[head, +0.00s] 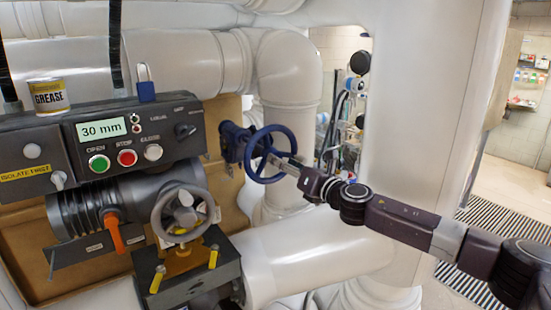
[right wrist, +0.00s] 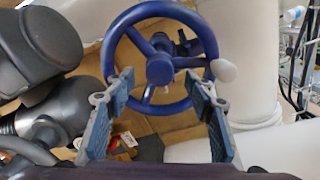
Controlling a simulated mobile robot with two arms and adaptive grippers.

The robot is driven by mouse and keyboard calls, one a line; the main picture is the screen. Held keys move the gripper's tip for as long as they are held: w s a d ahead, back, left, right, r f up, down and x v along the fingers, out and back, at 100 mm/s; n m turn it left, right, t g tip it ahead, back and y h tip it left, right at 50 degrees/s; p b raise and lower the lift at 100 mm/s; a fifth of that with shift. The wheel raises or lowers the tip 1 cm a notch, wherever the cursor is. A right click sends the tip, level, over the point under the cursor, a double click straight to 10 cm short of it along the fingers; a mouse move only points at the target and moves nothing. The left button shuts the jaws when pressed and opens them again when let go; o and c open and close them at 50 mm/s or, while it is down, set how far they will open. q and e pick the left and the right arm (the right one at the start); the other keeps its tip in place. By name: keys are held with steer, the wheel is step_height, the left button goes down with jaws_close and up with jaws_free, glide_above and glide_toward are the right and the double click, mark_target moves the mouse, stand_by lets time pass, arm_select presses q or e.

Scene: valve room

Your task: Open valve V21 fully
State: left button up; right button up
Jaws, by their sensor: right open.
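A blue spoked handwheel (head: 268,152) sits on a blue valve body right of the control box. No V21 label is readable. In the right wrist view the handwheel (right wrist: 160,68) faces me, with a pale knob (right wrist: 224,70) at its right rim. My right gripper (head: 288,164) is at the wheel's lower right in the head view. In the right wrist view its fingers (right wrist: 158,84) are spread open, one on each side of the wheel's lower part, with nothing clamped between them. Whether they touch the rim is unclear. My left gripper is not in view.
A dark control box reads 30 mm (head: 102,129), with OPEN (head: 99,163), STOP and CLOSE buttons. A blue padlock (head: 146,91) and a grease can (head: 48,96) are on top. A grey handwheel (head: 182,213) and orange lever (head: 115,232) sit below. Large white pipes (head: 290,70) surround the wheel.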

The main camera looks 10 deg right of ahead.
steer(key=shift+v, duration=0.9)
steer(key=shift+w, duration=0.1)
steer(key=m, duration=3.3)
